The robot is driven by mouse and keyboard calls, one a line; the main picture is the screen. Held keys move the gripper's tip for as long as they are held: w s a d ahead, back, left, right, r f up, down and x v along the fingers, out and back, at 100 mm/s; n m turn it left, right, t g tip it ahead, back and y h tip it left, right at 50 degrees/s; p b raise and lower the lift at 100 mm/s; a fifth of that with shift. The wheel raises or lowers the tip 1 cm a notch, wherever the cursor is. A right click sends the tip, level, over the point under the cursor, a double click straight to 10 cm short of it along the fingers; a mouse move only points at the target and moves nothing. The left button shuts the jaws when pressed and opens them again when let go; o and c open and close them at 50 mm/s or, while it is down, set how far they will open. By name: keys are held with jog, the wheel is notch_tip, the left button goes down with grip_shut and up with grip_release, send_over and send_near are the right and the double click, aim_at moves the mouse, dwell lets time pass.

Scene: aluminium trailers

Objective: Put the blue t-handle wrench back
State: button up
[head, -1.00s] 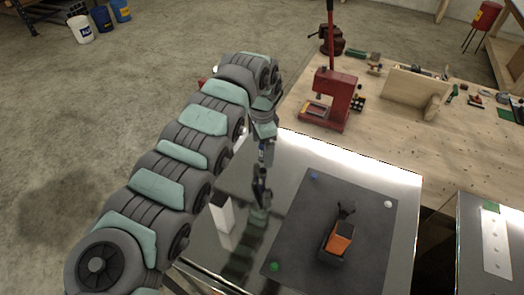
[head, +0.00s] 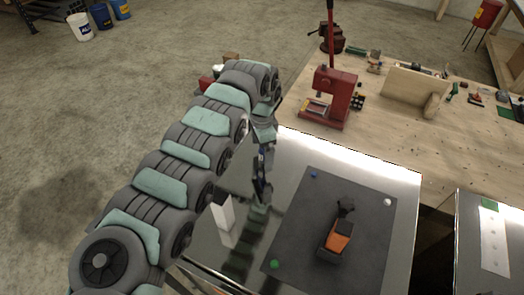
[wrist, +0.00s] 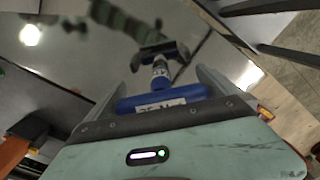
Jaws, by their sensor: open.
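The blue t-handle wrench shows in the wrist view, with its wide blue handle (wrist: 162,101) lying across close to my gripper's palm. My gripper (wrist: 158,82) is open, with one grey finger on either side of the wrench. In the head view my gripper (head: 262,188) points down over the shiny metal table (head: 285,158), left of the dark mat. The wrench's lower end is hard to make out there.
A white block (head: 222,212) stands on the metal table just left of my gripper. An orange and black tool (head: 336,240) lies on the dark mat (head: 375,225). A red press (head: 329,98) stands on the wooden bench behind. The mat's right side is clear.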

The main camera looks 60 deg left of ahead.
notch_tip(320, 180, up, 12)
jog(key=b, duration=0.2)
jog(key=shift+f+b, duration=0.15)
jog(key=shift+b, duration=0.25)
dwell(2.0)
